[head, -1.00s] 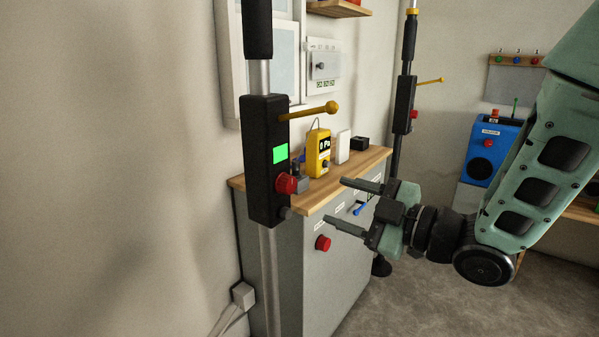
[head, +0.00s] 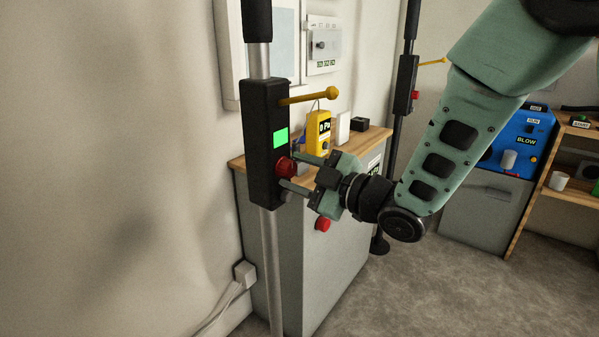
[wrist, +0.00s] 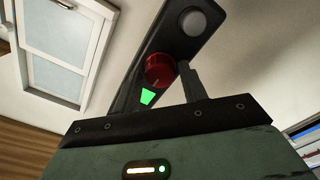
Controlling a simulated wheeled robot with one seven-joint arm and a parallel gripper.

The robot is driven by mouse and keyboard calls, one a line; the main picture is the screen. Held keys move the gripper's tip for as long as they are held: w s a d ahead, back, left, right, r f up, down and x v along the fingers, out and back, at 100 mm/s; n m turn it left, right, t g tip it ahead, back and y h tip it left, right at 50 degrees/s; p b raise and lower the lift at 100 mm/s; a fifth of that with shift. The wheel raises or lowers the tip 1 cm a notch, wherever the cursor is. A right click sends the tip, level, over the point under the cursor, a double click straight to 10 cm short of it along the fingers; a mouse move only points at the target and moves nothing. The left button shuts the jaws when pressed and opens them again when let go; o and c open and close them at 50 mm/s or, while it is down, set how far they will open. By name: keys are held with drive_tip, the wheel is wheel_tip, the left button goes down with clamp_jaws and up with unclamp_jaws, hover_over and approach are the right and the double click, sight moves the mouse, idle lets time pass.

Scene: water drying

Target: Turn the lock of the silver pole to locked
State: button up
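The silver pole (head: 270,255) stands at the left of the head view and carries a black box (head: 260,105). The box has a yellow ball-ended lever (head: 312,97), a lit green panel (head: 280,138) and a red lock knob (head: 286,167). My gripper (head: 294,172) is open at the knob, with one finger above it and one below in the head view. In the wrist view the red knob (wrist: 157,69) lies just left of one finger (wrist: 190,82); the other finger is hard to make out there. I cannot tell whether either finger touches the knob.
A grey cabinet (head: 335,265) with a wooden top (head: 365,143) stands right behind the pole, with a yellow meter (head: 318,132) on it. A second, black pole (head: 394,160) stands farther back. A blue box (head: 515,140) is at the right. Open floor lies in front.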

drive_tip(key=c, duration=0.6)
drive_tip(key=shift+o, duration=0.2)
drive_tip(key=shift+m, duration=0.3)
drive_tip(key=m, duration=0.3)
drive_tip(key=shift+m, duration=0.3)
drive_tip(key=m, duration=0.3)
drive_tip(key=shift+m, duration=0.4)
drive_tip(key=m+p, duration=0.2)
drive_tip(key=m, duration=0.3)
drive_tip(key=shift+r, duration=0.1)
drive_tip(key=shift+m+p, duration=1.3)
drive_tip(key=shift+m, duration=1.1)
